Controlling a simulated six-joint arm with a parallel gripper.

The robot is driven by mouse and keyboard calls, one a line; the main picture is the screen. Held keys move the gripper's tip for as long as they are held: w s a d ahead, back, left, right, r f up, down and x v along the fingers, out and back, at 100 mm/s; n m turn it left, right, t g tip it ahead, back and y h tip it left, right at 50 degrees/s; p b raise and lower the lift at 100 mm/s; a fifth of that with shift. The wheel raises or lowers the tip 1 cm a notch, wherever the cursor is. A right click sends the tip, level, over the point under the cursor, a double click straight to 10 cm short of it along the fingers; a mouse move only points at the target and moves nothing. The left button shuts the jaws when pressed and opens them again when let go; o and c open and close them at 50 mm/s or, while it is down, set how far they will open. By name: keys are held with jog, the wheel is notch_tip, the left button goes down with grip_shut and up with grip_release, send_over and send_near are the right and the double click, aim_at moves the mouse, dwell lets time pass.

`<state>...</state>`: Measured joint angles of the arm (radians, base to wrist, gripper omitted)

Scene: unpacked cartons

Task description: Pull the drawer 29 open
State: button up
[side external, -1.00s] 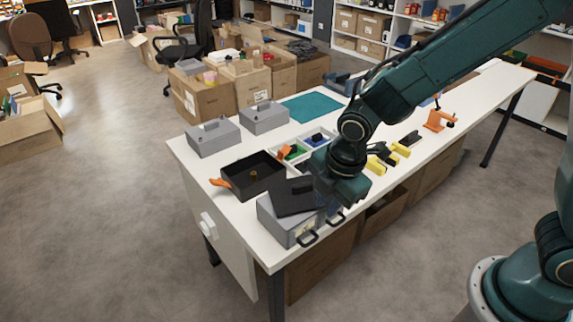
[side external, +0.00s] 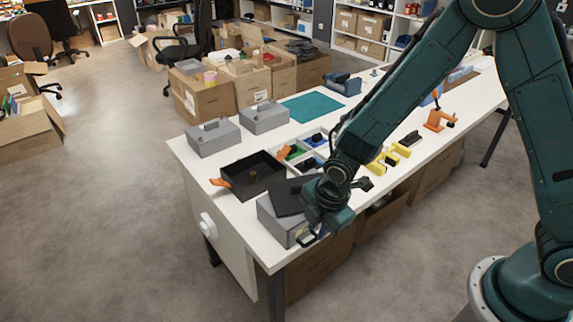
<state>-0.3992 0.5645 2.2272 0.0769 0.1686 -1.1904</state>
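A grey drawer unit (side external: 272,222) stands at the near left corner of the white table, with a black slab (side external: 288,197) on its top. A dark loop handle (side external: 304,241) shows on its front, which faces the near table edge. No number is readable, so I cannot tell which drawer is 29. My gripper (side external: 324,233) is at the right part of this front, beside the visible handle, and covers the second handle. Its fingers are small, dark and partly hidden. I cannot tell whether they are open or shut or touch a handle. No drawer visibly stands out.
A black tray (side external: 250,181) with an orange handle lies behind the unit. A white divided tray (side external: 304,150) with small parts, yellow pieces (side external: 389,157) and an orange clamp (side external: 437,119) are further along. Grey boxes (side external: 213,138) stand behind. Open cartons (side external: 375,215) are below the table.

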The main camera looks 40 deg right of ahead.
aim_at(313, 240)
jog(key=shift+w+f, duration=0.2)
jog(key=shift+f, duration=0.8)
jog(key=shift+w+f, duration=0.2)
jog(key=shift+f, duration=0.8)
grip_shut()
